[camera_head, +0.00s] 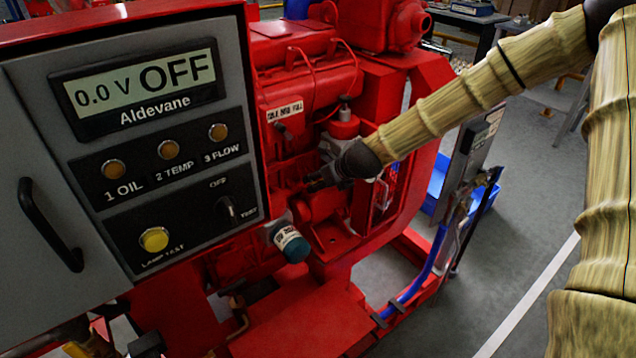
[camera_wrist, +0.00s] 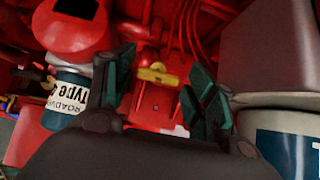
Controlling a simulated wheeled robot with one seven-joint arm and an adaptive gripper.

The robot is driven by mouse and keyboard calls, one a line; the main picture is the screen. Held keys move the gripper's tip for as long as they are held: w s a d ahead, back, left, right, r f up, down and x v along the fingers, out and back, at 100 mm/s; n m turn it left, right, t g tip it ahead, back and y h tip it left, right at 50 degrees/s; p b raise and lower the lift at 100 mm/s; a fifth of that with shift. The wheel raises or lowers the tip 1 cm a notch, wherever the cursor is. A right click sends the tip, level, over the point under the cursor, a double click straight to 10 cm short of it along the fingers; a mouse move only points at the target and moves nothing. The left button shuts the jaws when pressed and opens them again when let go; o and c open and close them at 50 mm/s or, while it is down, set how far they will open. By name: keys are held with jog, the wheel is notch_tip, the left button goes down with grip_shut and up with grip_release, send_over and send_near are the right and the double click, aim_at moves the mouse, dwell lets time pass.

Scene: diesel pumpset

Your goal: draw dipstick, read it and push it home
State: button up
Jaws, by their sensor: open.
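The dipstick's yellow handle (camera_wrist: 153,75) shows in the wrist view as a small crossbar against red engine metal, just beyond and between my fingertips. I cannot tell how far its shaft sits in the engine. My gripper (camera_wrist: 158,85) is open, with one dark green finger on each side of the handle and a visible gap to both. In the head view my gripper (camera_head: 318,179) is at the side of the red engine (camera_head: 290,90), seen side-on. The handle is not distinguishable there.
A grey control panel (camera_head: 190,250) reading 0.0 V OFF stands at left. A blue-and-white filter (camera_head: 291,244) sits below my gripper. In the wrist view, a labelled canister (camera_wrist: 68,98) is close on the left and a grey block (camera_wrist: 268,50) on the right.

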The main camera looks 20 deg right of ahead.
jog(key=shift+b+x, duration=0.4)
jog(key=shift+x, duration=0.85)
jog(key=shift+s, duration=0.15)
jog(key=shift+c, duration=0.2)
